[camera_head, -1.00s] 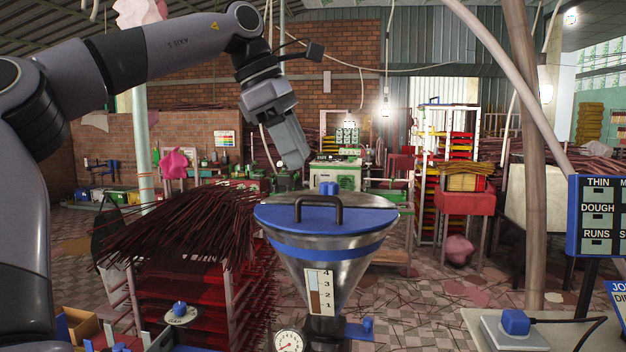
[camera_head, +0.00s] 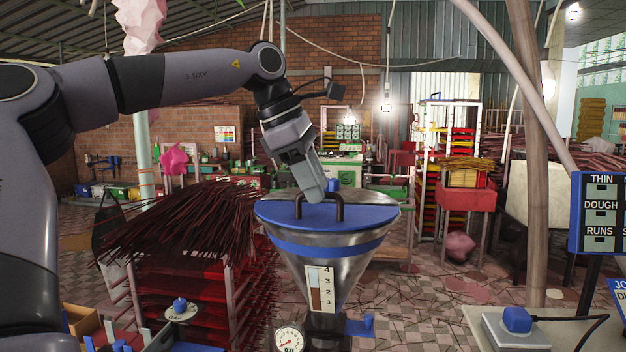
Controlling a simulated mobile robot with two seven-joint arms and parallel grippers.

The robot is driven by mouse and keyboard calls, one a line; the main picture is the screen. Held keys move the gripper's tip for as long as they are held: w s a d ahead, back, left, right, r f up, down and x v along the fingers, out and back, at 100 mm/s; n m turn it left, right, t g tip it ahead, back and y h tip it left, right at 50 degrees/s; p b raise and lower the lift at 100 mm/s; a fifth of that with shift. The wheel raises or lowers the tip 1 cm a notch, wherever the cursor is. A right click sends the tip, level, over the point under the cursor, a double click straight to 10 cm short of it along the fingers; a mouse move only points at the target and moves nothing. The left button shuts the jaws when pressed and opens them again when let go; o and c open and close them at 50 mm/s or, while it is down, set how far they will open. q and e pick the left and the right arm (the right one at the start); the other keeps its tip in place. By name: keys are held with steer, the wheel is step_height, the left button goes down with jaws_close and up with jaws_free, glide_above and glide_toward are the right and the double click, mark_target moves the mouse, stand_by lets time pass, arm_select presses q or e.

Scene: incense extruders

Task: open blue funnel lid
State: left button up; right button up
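My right gripper is not in view.
A rack with dark incense sticks (camera_head: 185,232) stands left of the funnel. A dial gauge (camera_head: 289,339) sits below the funnel. A wooden post (camera_head: 537,150) and a sign board (camera_head: 598,212) stand at the right. Open tiled floor (camera_head: 440,295) shows right of the funnel.

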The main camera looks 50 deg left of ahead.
arm_select(q)
jaws_close()
steer(key=shift+r, duration=0.15)
